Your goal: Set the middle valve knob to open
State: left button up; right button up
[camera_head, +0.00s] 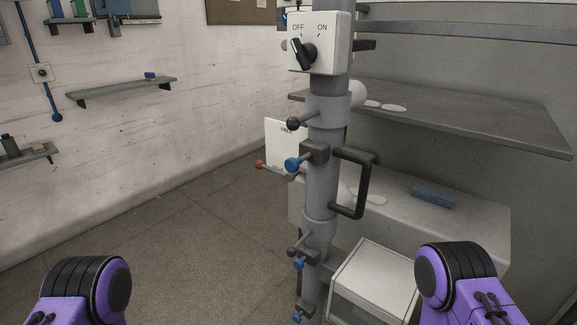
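Three blue knobs stick out from the grey vertical column (321,190). The upper blue knob (293,164) is on a dark clamp. The middle blue knob (299,264) is lower, beside a small dark ball knob (292,252). The lowest blue knob (297,317) is at the bottom edge. The middle one is small, and I cannot tell its setting or read any mark by it. Neither gripper is in view; only purple and black parts of my arms show at the bottom left and bottom right, apart from the column.
A white switch box (321,60) marked OFF and ON tops the column, its black pointer toward OFF. A black handle (365,185) juts right from the column. A white box (372,278) and grey shelf (480,118) stand right. Floor at left (190,235) is clear.

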aim_at(298, 263)
jog(key=z, duration=1.95)
jog(key=k, duration=0.9)
jog(key=u, duration=1.8)
jog(key=i, duration=0.5)
jog(key=z, duration=0.1)
